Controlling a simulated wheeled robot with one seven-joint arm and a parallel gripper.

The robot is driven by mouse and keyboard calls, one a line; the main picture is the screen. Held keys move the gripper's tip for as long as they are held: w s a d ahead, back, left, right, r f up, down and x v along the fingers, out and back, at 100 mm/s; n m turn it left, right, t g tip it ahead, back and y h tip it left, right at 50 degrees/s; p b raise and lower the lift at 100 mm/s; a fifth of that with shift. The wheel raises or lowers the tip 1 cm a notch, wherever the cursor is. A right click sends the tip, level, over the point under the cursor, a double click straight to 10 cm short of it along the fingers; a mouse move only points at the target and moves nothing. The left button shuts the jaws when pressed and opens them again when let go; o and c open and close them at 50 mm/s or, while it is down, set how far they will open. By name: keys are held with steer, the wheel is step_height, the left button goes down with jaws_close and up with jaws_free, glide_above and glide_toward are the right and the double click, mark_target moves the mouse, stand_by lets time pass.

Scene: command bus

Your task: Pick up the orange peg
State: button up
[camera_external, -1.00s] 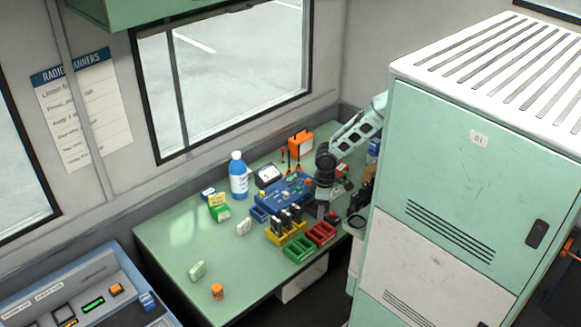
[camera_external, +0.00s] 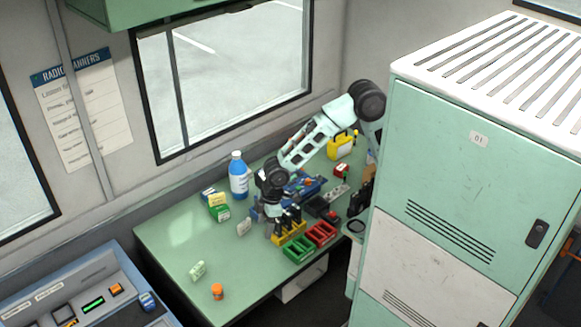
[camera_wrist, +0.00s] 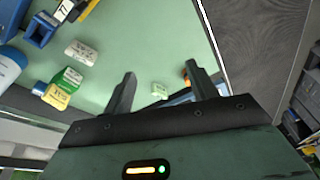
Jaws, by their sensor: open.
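A short upright orange cylinder, the likely orange peg (camera_external: 217,292), stands near the front edge of the green table in the external view. A sliver of orange, probably the same peg (camera_wrist: 187,78), shows beside the right finger in the wrist view, mostly hidden. My gripper (camera_external: 269,232) is over the middle of the table, apart from the peg, which is to its lower left. In the wrist view my gripper (camera_wrist: 160,73) is open, with nothing held between its fingers.
A pale green box (camera_external: 198,271) lies close to the peg. A yellow holder (camera_external: 293,239), green bin (camera_external: 299,249) and red bin (camera_external: 321,234) stand right of my gripper. A blue bottle (camera_external: 238,178) stands behind. The table's (camera_external: 180,240) left part is mostly clear.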

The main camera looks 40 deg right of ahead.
mark_target(217, 287)
steer(key=a+f+n+y, duration=0.2)
steer(key=a+f+n, duration=0.15)
steer(key=a, duration=1.15)
steer(key=x, duration=1)
steer(key=shift+w+a+f, duration=0.2)
steer(key=shift+w+a, duration=0.05)
steer(key=shift+a, duration=0.2)
steer(key=shift+p+x, duration=0.6)
steer(key=shift+x, duration=2.3)
steer(key=shift+s, duration=0.1)
steer(key=c, duration=1.1)
